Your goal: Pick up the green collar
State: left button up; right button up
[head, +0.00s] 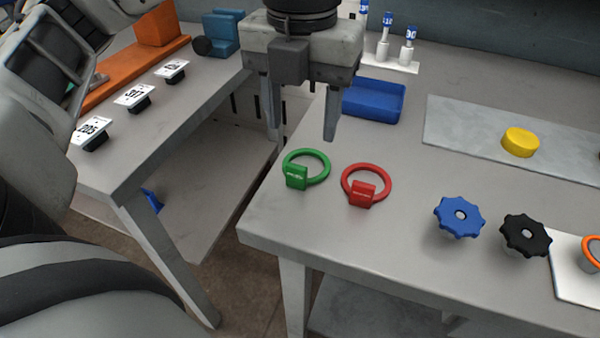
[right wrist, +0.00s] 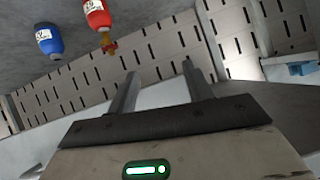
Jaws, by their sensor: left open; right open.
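The green collar (head: 320,157) is a ring with a small square tag block, lying on the grey table near its left front corner in the head view. A red collar (head: 375,170) of the same shape lies just right of it. My left gripper (head: 301,138) is open and empty, pointing down above and behind the green collar, with its fingers apart from it. My right gripper (right wrist: 155,85) is open and empty in the right wrist view, away from both collars. Neither collar shows in the right wrist view.
A blue tray (head: 374,101) lies behind the collars. A blue knob (head: 459,217) and a black knob (head: 525,236) stand to the right. A yellow disc (head: 520,142) sits on a grey plate. A gap separates this table from the left table (head: 175,120), which holds numbered tags.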

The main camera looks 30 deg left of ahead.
aim_at(296, 166)
pick_arm(q)
notch_tip(296, 166, down, 3)
jog(key=shift+f, duration=0.15)
jog(key=shift+s+f, duration=0.2)
jog(key=shift+f, duration=0.7)
jog(key=shift+s+f, duration=0.15)
jog(key=shift+f, duration=0.7)
jog(key=shift+s+f, duration=0.2)
jog(key=shift+f, duration=0.7)
jog(key=c, duration=1)
